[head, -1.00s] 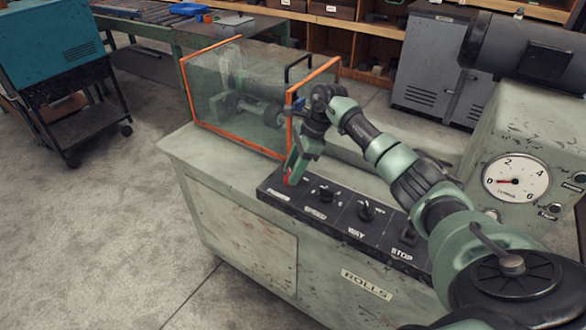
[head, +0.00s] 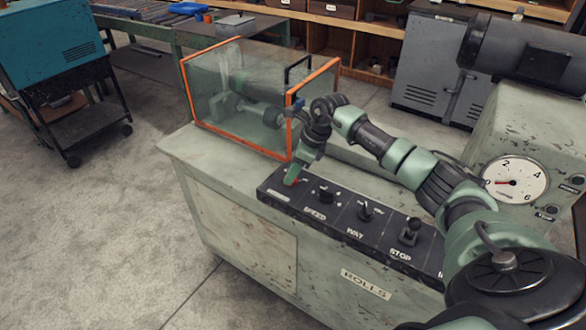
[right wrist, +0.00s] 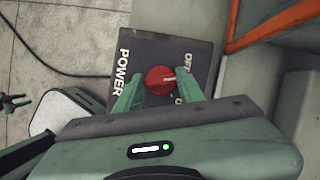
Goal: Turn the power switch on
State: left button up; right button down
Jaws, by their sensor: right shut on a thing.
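The power switch is a red round knob (right wrist: 160,80) with a white pointer line, on a dark plate (right wrist: 140,52) marked POWER, OFF and a partly hidden second word. The line points right in the right wrist view, between the two words. My right gripper (right wrist: 158,86) is shut on the knob, one green finger on each side. In the head view my right gripper (head: 292,178) is at the left end of the black control panel (head: 340,226), with only a bit of red showing. A small dark green claw, seemingly my left gripper (right wrist: 13,104), shows at the wrist view's left edge.
The panel also carries a SPEED knob (head: 325,194), a WAY switch (head: 366,211) and a STOP lever (head: 410,231). An orange-framed clear guard (head: 235,98) stands just behind my right gripper. A dial gauge (head: 515,178) sits at the right. Open floor lies at the left.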

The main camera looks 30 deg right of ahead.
jog(key=m+h, duration=0.1)
jog(key=m, duration=0.2)
jog(key=shift+a+m+t, duration=0.1)
jog(key=shift+m+t, duration=0.3)
jog(key=m+h, duration=0.1)
jog(key=m, duration=0.1)
jog(key=shift+m, duration=0.3)
jog(key=m+h, duration=0.1)
jog(key=m, duration=0.1)
jog(key=shift+a+m, duration=0.15)
jog(key=shift+m, duration=0.15)
jog(key=shift+m+h+b, duration=0.65)
jog(key=shift+m+h, duration=0.25)
jog(key=shift+m, duration=1)
jog(key=c, duration=0.9)
grip_release()
jog(key=shift+r, duration=0.1)
